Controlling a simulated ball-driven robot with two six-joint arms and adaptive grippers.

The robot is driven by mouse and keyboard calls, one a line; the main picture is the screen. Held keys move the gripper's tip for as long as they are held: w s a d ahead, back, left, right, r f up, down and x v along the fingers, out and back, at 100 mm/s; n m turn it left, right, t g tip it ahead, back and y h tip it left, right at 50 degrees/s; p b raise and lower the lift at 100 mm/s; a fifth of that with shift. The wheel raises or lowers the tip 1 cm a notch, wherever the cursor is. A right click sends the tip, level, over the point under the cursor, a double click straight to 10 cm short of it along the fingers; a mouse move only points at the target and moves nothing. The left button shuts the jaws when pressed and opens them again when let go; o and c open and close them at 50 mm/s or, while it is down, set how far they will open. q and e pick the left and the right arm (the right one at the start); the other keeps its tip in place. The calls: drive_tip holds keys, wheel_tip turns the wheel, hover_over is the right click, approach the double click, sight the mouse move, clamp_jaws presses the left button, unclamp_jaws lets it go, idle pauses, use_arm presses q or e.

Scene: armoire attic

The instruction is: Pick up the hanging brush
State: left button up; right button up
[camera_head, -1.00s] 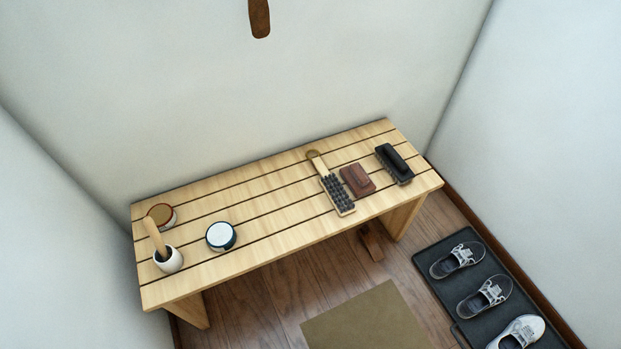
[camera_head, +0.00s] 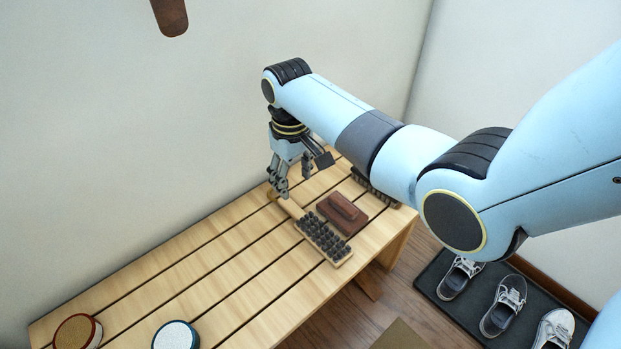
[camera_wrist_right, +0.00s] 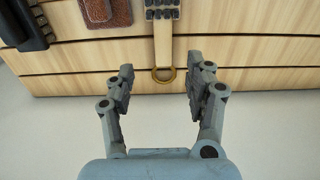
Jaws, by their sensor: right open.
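The brush (camera_head: 322,240) with dark bristle tufts and a pale wooden handle lies bristles up on the slatted bench. In the right wrist view its handle (camera_wrist_right: 163,40) ends in a brass ring between the fingers in the picture. My right gripper (camera_head: 290,186) points down over the handle end near the wall and hides part of it in the head view. In the wrist view the right gripper (camera_wrist_right: 160,68) is open and empty, one finger on each side of the ring. My left gripper is not in view.
A reddish-brown brush (camera_head: 342,213) lies close beside the handled brush. A black brush (camera_head: 374,187) beyond it is partly hidden by my arm. Two round tins, one red-rimmed (camera_head: 78,332) and one blue-rimmed (camera_head: 176,336), stand on the left. The wall is close behind the bench (camera_head: 215,262).

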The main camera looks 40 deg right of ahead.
sight(294, 209)
drive_tip(key=f+b, duration=0.1)
drive_tip(key=f, duration=0.2)
drive_tip(key=f+b, duration=0.2)
drive_tip(key=f, duration=0.1)
drive_tip(key=f+b, duration=0.1)
drive_tip(key=f, duration=0.2)
drive_tip(key=shift+s+a+f+b, duration=0.15)
drive_tip(key=shift+a+f+b, duration=0.05)
drive_tip(key=shift+a+b, duration=0.1)
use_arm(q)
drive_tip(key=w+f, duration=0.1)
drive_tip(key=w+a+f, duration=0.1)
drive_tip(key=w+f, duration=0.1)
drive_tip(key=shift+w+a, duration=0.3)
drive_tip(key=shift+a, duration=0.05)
use_arm(e)
drive_tip(key=shift+r, duration=0.1)
drive_tip(key=shift+c, duration=1.6)
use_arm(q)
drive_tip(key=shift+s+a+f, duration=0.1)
use_arm(e)
clamp_jaws()
